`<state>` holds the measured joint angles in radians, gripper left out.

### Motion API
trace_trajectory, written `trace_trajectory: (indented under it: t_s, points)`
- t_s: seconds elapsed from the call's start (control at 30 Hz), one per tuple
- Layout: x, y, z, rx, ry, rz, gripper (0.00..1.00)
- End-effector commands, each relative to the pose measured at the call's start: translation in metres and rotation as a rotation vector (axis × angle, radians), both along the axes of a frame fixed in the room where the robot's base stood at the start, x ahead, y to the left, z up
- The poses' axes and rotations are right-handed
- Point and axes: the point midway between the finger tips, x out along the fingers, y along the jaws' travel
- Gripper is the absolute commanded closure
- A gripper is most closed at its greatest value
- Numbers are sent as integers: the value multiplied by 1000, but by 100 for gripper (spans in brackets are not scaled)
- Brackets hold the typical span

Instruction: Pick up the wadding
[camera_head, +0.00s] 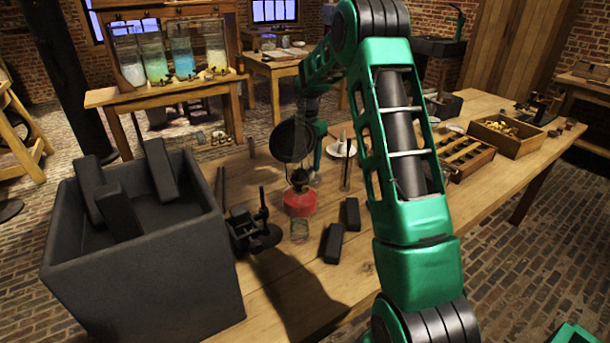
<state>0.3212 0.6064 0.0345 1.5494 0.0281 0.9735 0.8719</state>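I cannot pick out the wadding with certainty. A white saucer (341,150) with a small, unclear shape on it stands on the workbench (380,262), just right of the far end of my green arm. My arm rises in front of the bench, bends at the top and comes down beyond a dark round disc (291,141). Below the disc is a red lamp-like object (299,201), with a small glassy piece under it. My gripper's fingers cannot be made out; the disc and red object cover that area.
A large grey bin (150,285) with dark blocks in it fills the left front. A black metal fixture (252,232) stands beside it. Two dark blocks (334,243) lie on the bench. Wooden boxes (508,137) stand at the right. Glass jars (183,55) stand on a rear table.

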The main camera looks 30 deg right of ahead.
Motion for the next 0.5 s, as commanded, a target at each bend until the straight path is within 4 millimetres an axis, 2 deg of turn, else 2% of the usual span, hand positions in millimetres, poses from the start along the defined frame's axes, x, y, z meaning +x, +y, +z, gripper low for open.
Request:
trace_trajectory:
  t_s: [0.23,0.5]
  points:
    - [0,-1,-35,0,2,0,45]
    - [0,-1,-40,0,0,0,45]
